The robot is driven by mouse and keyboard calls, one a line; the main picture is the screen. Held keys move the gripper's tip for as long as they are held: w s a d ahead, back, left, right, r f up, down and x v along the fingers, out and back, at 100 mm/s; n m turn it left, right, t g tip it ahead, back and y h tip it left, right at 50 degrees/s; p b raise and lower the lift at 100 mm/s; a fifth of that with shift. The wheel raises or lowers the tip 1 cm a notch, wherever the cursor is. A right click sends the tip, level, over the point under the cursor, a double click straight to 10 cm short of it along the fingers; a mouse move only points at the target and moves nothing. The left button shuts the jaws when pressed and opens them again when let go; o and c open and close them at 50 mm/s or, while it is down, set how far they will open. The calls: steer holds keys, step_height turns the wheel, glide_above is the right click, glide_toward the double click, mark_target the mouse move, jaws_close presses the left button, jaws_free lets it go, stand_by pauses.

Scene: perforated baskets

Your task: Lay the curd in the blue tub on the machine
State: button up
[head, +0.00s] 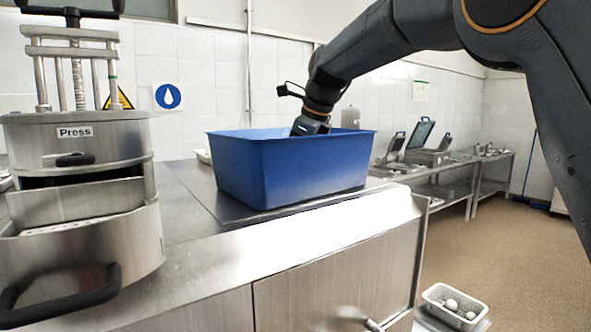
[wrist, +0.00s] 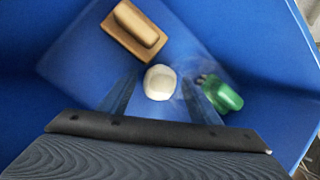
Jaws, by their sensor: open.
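The blue tub (head: 290,170) stands on the steel counter in the head view. My gripper (head: 310,126) reaches down into it, and its fingertips are hidden behind the tub's wall. In the wrist view, a white rounded lump, seemingly the curd (wrist: 160,82), lies on the tub's blue floor (wrist: 85,75). My open gripper (wrist: 160,77) has one finger on each side of it, with blue showing between. I cannot tell whether the fingers touch it. The steel machine labelled Press (head: 75,135) stands left of the tub, with a slot and drawer in front.
In the tub, a wooden brush-like block (wrist: 135,32) lies above the lump and a green object (wrist: 222,95) lies close to the right finger. A white perforated basket (head: 455,306) with white balls stands low at the right. Counter (head: 185,200) between press and tub is clear.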

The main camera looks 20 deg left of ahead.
steer(key=b+v, duration=0.2)
steer(key=v, duration=1)
steer(key=shift+r, duration=0.1)
